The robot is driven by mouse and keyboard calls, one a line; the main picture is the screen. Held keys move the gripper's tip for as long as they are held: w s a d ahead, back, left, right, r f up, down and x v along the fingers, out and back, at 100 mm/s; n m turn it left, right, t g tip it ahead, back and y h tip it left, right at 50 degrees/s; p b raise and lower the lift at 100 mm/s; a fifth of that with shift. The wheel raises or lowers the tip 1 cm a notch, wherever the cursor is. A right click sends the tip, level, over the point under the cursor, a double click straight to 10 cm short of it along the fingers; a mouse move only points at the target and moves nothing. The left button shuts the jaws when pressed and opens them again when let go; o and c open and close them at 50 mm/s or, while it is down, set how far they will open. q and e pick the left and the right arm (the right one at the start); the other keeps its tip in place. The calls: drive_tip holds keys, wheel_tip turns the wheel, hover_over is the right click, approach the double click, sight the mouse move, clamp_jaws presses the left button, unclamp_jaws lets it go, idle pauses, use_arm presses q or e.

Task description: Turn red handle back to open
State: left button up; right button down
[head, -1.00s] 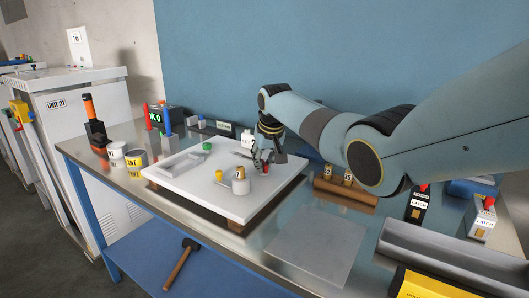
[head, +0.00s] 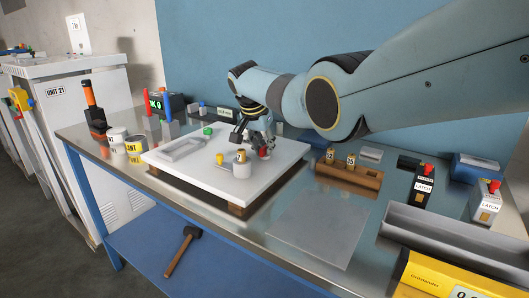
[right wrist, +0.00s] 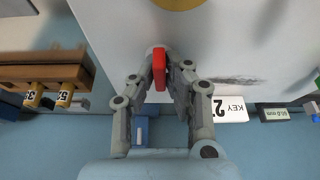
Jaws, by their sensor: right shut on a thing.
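The red handle (head: 264,153) is a small red piece low over the white panel (head: 190,182), mostly hidden by my gripper in the head view. In the right wrist view the red handle (right wrist: 159,68) is a narrow upright bar between the fingertips. My right gripper (head: 257,146) is shut on it, with the fingers (right wrist: 159,75) closing from both sides. The valve body and the handle's exact angle cannot be made out. My left gripper is not in view.
A cylinder with a golden top (head: 241,167) stands just left of the gripper, near a yellow knob (head: 219,159). A green knob (head: 207,132) lies further left. The grey mat (head: 318,226) is clear.

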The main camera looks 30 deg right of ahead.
drive_tip(key=shift+m+b, duration=0.35)
drive_tip(key=shift+m, duration=0.05)
drive_tip(key=shift+w, duration=0.1)
drive_tip(key=c, duration=1.4)
unclamp_jaws()
drive_tip(key=shift+o, duration=0.2)
drive_tip(key=shift+r, duration=0.1)
drive_tip(key=v, duration=1.2)
drive_tip(key=shift+w+a, duration=0.1)
drive_tip(key=shift+w, duration=0.05)
